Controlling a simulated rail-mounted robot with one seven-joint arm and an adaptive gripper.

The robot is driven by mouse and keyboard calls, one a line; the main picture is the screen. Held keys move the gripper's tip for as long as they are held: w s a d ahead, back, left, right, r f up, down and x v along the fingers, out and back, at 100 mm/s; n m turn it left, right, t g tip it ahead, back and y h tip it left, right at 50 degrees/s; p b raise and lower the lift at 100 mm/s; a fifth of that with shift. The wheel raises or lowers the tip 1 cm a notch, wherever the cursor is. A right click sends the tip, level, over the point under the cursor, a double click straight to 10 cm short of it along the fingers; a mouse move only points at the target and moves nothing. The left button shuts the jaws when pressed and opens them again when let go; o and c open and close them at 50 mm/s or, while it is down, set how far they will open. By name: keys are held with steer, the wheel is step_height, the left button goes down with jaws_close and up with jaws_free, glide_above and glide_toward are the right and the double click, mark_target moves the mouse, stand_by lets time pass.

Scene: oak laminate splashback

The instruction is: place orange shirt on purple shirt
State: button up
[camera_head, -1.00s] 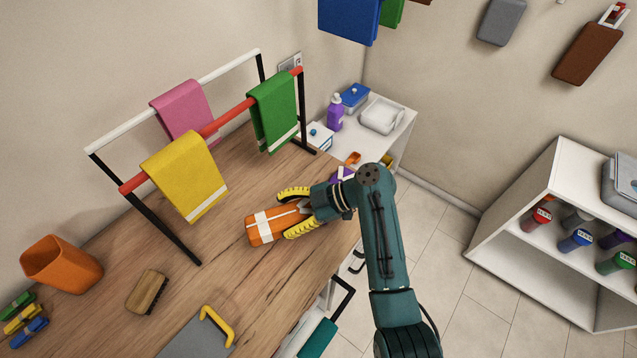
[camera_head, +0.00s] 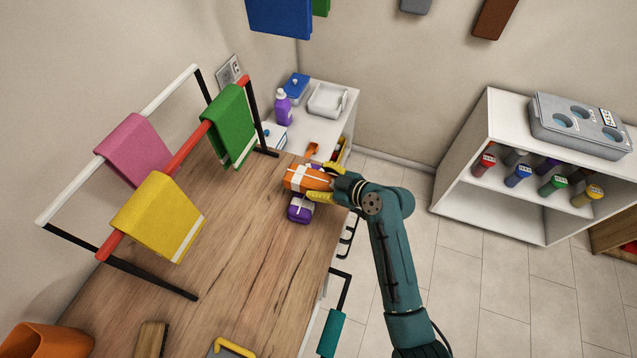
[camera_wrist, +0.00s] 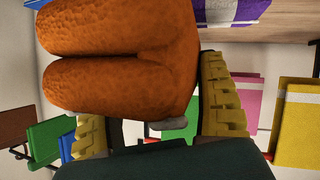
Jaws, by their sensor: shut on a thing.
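The orange shirt (camera_head: 305,178) is a folded bundle with white bands. My gripper (camera_head: 328,174) is shut on it near the right edge of the wooden counter. In the wrist view the orange shirt (camera_wrist: 130,55) fills the space between the yellow fingers. The purple shirt (camera_head: 300,210) is folded, with a white band, and lies on the counter. In the head view it shows just below the orange shirt, which partly hides it. The purple shirt also shows at the top of the wrist view (camera_wrist: 225,12). A gap between the two shirts cannot be told for sure.
A drying rack with pink (camera_head: 135,150), yellow (camera_head: 158,218) and green (camera_head: 231,125) cloths stands at left. A white side table (camera_head: 340,122) with a purple bottle (camera_head: 283,107) is behind. An orange pot (camera_head: 45,340) and a brush (camera_head: 151,340) are in front. The middle counter is clear.

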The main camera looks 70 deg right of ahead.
steer(key=shift+f, duration=0.6)
steer(key=shift+f, duration=0.2)
steer(key=o, duration=1.2)
steer(key=shift+r, duration=0.15)
steer(key=shift+s+r, duration=0.15)
steer(key=shift+s, duration=0.05)
steer(key=v, duration=1.1)
steer(key=shift+s, duration=0.2)
steer(key=shift+r, duration=0.1)
